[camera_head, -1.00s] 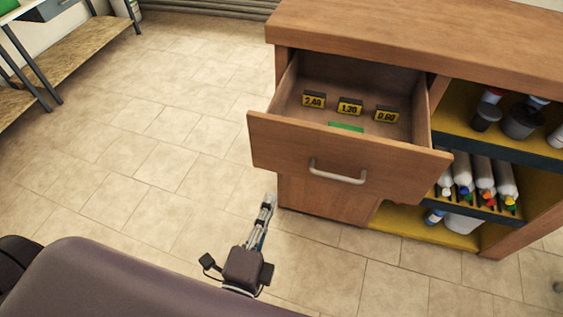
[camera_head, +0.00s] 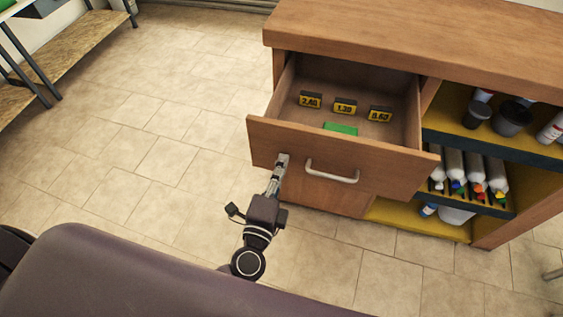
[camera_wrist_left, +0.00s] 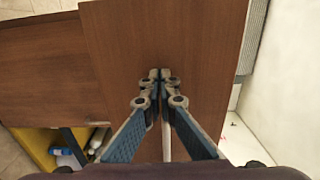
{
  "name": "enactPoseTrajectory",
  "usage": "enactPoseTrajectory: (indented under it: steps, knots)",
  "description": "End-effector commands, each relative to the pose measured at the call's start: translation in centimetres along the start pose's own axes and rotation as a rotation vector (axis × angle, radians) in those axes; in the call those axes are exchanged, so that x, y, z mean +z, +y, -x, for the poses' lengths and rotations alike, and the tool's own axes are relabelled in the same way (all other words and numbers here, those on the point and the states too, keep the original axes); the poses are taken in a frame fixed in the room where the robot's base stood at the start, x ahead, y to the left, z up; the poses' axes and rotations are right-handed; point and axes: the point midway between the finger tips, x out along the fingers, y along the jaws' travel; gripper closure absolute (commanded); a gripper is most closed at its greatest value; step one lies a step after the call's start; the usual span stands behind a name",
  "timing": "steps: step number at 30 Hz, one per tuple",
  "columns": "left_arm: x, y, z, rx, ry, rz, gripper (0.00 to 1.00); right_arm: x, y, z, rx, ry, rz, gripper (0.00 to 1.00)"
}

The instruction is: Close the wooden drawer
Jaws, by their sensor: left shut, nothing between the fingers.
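The wooden drawer (camera_head: 384,168) in the wooden cabinet stands pulled out, with its inside open to view. It has a pale curved handle (camera_head: 332,172) on its front. My left gripper (camera_head: 283,157) is shut and empty, with its tips at the drawer front, left of the handle. In the left wrist view the shut fingertips (camera_wrist_left: 160,74) lie over the brown wooden front (camera_wrist_left: 195,40); whether they touch it I cannot tell. My right gripper is not in view.
Inside the drawer are yellow-black price tags (camera_head: 345,106) and a green item (camera_head: 341,129). Open yellow shelves (camera_head: 450,125) at the right hold tubes and dark tubs (camera_head: 512,118). A workbench (camera_head: 75,60) stands at the far left. The tiled floor (camera_head: 130,150) between is clear.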

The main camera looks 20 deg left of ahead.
Motion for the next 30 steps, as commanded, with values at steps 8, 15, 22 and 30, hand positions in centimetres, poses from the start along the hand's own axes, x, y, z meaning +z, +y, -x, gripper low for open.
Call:
enactPoseTrajectory:
  steps: [8, 15, 22, 30]
  knots:
    - [0.0, 0.0, -1.2, -0.002, -0.001, 0.000, 1.00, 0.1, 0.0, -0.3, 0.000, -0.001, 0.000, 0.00]
    - [0.0, 0.0, -5.6, -0.006, -0.002, 0.001, 1.00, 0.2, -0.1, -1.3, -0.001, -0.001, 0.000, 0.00]
    - [0.0, 0.0, -11.9, -0.006, -0.001, 0.002, 1.00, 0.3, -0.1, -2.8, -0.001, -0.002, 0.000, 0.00]
    - [0.0, 0.2, -19.3, -0.005, -0.001, 0.001, 1.00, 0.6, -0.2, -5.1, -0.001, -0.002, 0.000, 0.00]
